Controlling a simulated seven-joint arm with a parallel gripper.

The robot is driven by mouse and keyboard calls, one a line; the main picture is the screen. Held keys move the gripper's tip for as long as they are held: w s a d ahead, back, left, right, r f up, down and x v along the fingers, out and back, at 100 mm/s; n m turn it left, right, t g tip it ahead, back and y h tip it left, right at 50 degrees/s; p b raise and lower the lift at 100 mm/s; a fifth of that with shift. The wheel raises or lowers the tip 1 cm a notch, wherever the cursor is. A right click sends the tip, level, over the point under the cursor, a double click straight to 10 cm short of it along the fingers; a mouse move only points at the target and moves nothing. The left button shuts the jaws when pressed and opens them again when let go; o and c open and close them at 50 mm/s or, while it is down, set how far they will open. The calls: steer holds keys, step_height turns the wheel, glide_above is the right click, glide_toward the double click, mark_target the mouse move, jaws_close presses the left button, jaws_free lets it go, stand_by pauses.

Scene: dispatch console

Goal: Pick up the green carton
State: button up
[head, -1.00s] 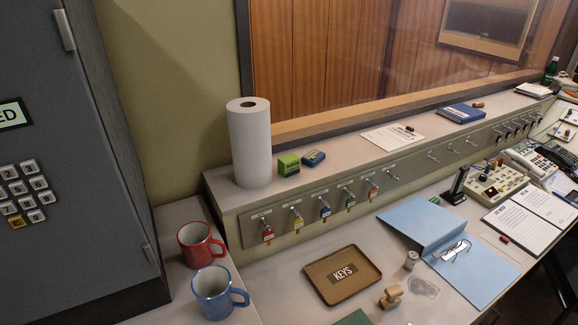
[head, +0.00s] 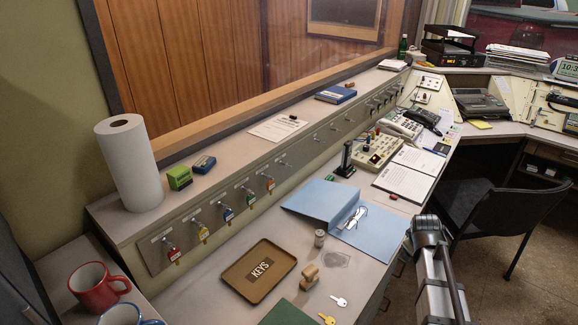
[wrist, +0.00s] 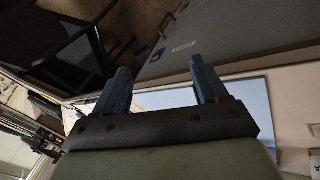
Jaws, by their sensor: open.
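The green carton (head: 179,177) is a small box on the raised shelf, in the head view. It stands just right of the white paper roll (head: 129,163) and left of a small dark blue box (head: 204,164). In the head view my arm is at the lower right, far from the carton, and the fingers do not show there. The carton does not show in the wrist view.
Keys with coloured tags hang on hooks below the shelf edge. The lower desk holds a brown KEYS tray (head: 232,284), a blue folder (head: 318,198), a stamp (head: 309,278) and loose keys. Red (head: 97,287) and blue mugs stand at lower left. A black chair (head: 500,215) is at right.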

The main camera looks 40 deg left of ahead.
steer(key=shift+n+y, duration=0.5)
steer(key=a+r, duration=0.2)
steer(key=a, duration=0.1)
steer(key=a+r, duration=0.1)
steer(key=a, duration=0.2)
steer(key=a+r, duration=0.2)
steer(key=a, duration=0.1)
steer(key=shift+a+r, duration=0.1)
steer(key=shift+r, duration=0.2)
steer(key=s+a+r, duration=0.2)
steer(key=a+r, duration=0.2)
steer(key=a, duration=0.5)
steer(key=n+g+y, duration=0.3)
steer(key=n+g, duration=0.2)
steer(key=g, duration=0.1)
glide_toward(179, 171)
steer(key=x, duration=1.1)
steer(key=shift+a+f, duration=0.1)
steer(key=shift+f, duration=0.15)
steer(key=c, duration=0.7)
